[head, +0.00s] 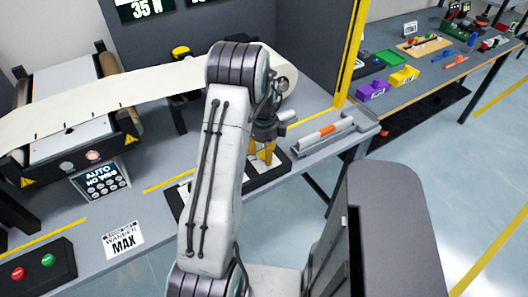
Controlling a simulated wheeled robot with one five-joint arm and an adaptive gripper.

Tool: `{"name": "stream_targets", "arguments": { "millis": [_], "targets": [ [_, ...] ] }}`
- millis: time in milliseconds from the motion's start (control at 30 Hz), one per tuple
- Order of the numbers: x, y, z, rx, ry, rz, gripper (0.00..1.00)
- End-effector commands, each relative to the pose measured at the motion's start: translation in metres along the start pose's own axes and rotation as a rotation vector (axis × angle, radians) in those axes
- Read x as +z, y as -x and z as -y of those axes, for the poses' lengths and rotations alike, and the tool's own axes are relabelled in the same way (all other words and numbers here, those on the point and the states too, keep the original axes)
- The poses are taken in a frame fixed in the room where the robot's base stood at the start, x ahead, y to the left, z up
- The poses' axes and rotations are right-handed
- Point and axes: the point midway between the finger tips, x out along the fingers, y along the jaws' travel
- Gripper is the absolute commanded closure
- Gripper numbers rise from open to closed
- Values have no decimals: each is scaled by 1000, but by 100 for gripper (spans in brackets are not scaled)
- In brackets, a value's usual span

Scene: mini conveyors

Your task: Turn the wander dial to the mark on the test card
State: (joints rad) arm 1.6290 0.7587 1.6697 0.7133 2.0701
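The test card (122,240) lies on the near part of the grey bench, left of my arm. Its large print reads "WANDER MAX"; the smaller line above is hard to read. My gripper (263,153) points down with yellowish fingers over a dark-framed panel (273,176) on the bench, right of my arm. The wander dial cannot be made out; my arm and gripper cover much of that panel. Whether the fingers touch or hold anything there is not clear, nor is their opening.
A belt (100,98) runs over a conveyor at left. A control box (102,183) reads "AUTO NO WRG". A red and green button box (38,262) sits front left. A grey tray (338,133) holds an orange-marked tool. A yellow post (350,50) stands behind.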

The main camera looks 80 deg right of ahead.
Motion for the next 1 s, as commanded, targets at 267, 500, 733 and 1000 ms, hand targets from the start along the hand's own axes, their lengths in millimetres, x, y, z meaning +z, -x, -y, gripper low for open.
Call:
{"name": "stream_targets", "arguments": {
  "millis": [267,500,733,1000],
  "targets": [
    [0,0,0,-1,0,0,79],
    [0,0,0,-1,0,1,98],
    [0,-1,0,-2,29,1,99],
    [1,-2,0,-2,187,1,99]
  ]
}}
